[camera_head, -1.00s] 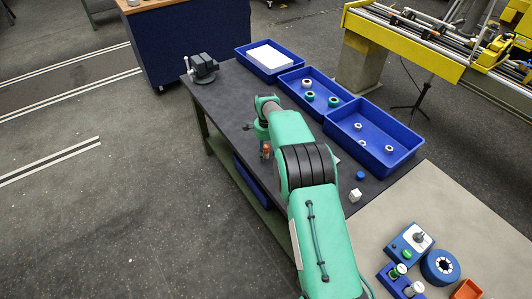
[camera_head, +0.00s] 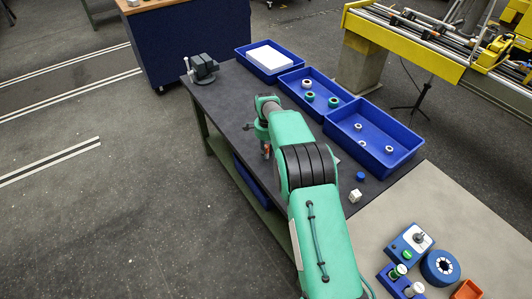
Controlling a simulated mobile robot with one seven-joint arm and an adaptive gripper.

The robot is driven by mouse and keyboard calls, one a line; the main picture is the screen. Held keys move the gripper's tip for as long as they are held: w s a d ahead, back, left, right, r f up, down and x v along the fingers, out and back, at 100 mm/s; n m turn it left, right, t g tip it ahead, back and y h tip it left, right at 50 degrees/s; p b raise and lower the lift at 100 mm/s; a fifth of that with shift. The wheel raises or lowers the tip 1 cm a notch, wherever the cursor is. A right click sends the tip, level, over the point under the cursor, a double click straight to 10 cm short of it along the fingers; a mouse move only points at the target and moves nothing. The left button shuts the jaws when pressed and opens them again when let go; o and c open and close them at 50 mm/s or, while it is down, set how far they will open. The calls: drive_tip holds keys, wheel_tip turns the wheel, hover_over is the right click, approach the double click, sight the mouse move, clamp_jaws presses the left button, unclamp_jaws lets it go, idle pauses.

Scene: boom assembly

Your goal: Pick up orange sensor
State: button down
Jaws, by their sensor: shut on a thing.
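The orange sensor (camera_head: 267,149) shows as a small orange patch low at the end of my arm, above the left part of the dark tabletop. My gripper (camera_head: 265,153) is at the same spot and is shut on it. My own green arm hides most of the fingers and much of the sensor. I cannot tell whether the sensor touches the table.
Three blue bins, one with a white block (camera_head: 270,56), one with rings (camera_head: 309,97) and one with small parts (camera_head: 389,149), line the table's far side. A vise (camera_head: 203,68) stands at its left end. A blue cap (camera_head: 360,176) and white cube (camera_head: 355,196) lie right of my arm.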

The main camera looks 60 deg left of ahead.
sight(266, 147)
drive_tip(key=shift+r, duration=1.5)
drive_tip(key=shift+d+r, duration=0.1)
drive_tip(key=shift+r, duration=0.1)
drive_tip(key=s+d, duration=0.2)
drive_tip(key=d, duration=0.2)
drive_tip(key=s+d+r, duration=0.1)
drive_tip(key=s+d, duration=0.1)
drive_tip(key=d, duration=0.3)
drive_tip(key=s+d+p, duration=0.1)
drive_tip(key=s+d, duration=0.2)
drive_tip(key=d, duration=0.2)
drive_tip(key=shift+d+r, duration=0.1)
drive_tip(key=shift+r, duration=0.1)
